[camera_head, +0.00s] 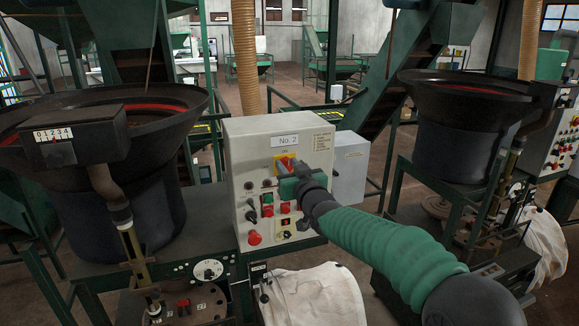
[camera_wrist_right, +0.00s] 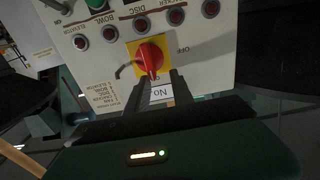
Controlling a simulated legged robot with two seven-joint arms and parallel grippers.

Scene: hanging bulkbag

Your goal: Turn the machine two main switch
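The machine two control box (camera_head: 270,210) is a cream panel labelled "No. 2". Its main switch (camera_head: 285,163) is a red knob on a yellow plate, partly hidden by my right gripper in the head view. In the right wrist view the red knob (camera_wrist_right: 150,56) shows clearly, with "OFF" printed beside the plate. My right gripper (camera_head: 292,172) is at the switch. Its two fingers (camera_wrist_right: 161,78) are apart, with the "No." label visible between them, and the tips are close to the knob's handle. Whether they touch it I cannot tell. My left gripper is not in view.
Red and green buttons (camera_head: 267,205) sit below the switch. A dark bowl feeder (camera_head: 150,190) stands at left and another (camera_head: 455,140) at right. A grey box (camera_head: 350,165) adjoins the panel. A white bag (camera_head: 315,295) hangs below it.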

